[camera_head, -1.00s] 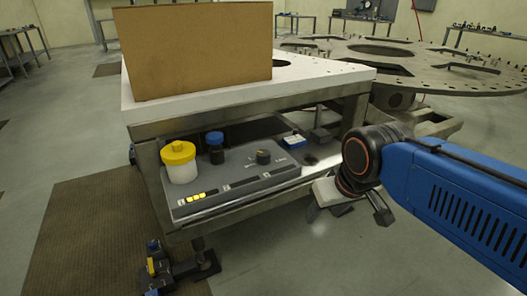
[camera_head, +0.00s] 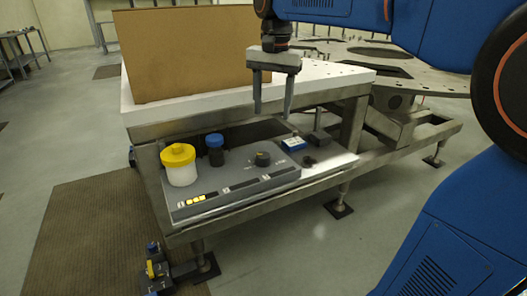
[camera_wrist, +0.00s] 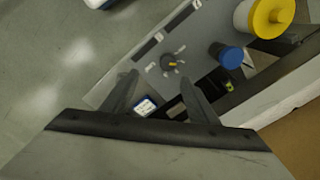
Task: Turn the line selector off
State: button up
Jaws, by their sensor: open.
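The line selector (camera_head: 262,159) is a dark round knob on the grey sloped panel (camera_head: 225,188) on the lower shelf. In the wrist view the knob (camera_wrist: 169,62) shows a yellow pointer, with small marks around it. My gripper (camera_head: 272,116) is open and empty, pointing down above the panel, with the knob lower and a little left of its fingers in the head view. In the wrist view my fingertips (camera_wrist: 158,80) lie just below the knob in the picture, apart from it.
A yellow-lidded white jar (camera_head: 180,166) and a blue-capped dark bottle (camera_head: 215,150) stand left of the knob. A blue-and-white box (camera_head: 293,144) and a dark block (camera_head: 320,137) lie to its right. The white table top (camera_head: 215,101) with a cardboard box (camera_head: 190,55) overhangs behind.

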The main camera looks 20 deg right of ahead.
aim_at(263, 155)
jog(key=shift+m, duration=0.5)
jog(key=w+f, duration=0.1)
jog(key=f, duration=0.4)
jog(key=w+a+f, duration=0.1)
jog(key=f, duration=0.4)
jog(key=w+f, duration=0.1)
jog(key=f, duration=0.5)
jog(key=shift+w+a, duration=0.15)
jog(key=shift+w, duration=0.1)
jog(key=c, duration=1)
